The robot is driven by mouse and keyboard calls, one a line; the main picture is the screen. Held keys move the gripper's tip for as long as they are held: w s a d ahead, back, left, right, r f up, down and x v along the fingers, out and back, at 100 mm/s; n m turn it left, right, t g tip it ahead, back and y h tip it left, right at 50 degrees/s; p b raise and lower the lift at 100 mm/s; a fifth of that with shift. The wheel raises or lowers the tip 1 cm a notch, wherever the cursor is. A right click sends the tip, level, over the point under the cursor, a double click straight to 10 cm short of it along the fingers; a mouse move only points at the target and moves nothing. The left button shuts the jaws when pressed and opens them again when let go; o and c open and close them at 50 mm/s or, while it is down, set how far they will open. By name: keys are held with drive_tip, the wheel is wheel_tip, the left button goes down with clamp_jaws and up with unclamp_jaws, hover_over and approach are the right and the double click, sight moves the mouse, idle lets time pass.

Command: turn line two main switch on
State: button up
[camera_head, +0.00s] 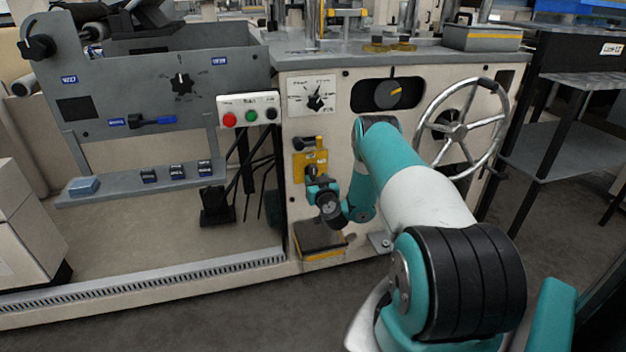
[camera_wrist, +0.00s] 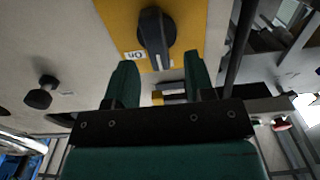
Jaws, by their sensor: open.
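A yellow switch plate (camera_head: 321,158) is on the front of the cream machine cabinet. In the wrist view the yellow plate (camera_wrist: 115,22) carries a black rotary switch handle (camera_wrist: 156,35). A small white label (camera_wrist: 134,55), apparently reading "On" upside down, sits beside the handle's lower end. My gripper (camera_head: 318,187) is in front of the plate's lower part and hides some of it. In the wrist view my gripper (camera_wrist: 160,73) is open, its green fingertips on either side of the handle's lower end and apart from it.
A handwheel (camera_head: 458,127) stands right of my arm. A dial panel (camera_head: 312,97) and a red, green and black button box (camera_head: 249,109) are above and left. A grey-topped yellow step (camera_head: 319,241) juts out below. A black knob (camera_wrist: 40,94) shows in the wrist view.

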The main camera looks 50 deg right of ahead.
sight(313, 174)
drive_tip(key=shift+x, duration=2)
drive_tip(key=shift+d+r, duration=0.1)
clamp_jaws()
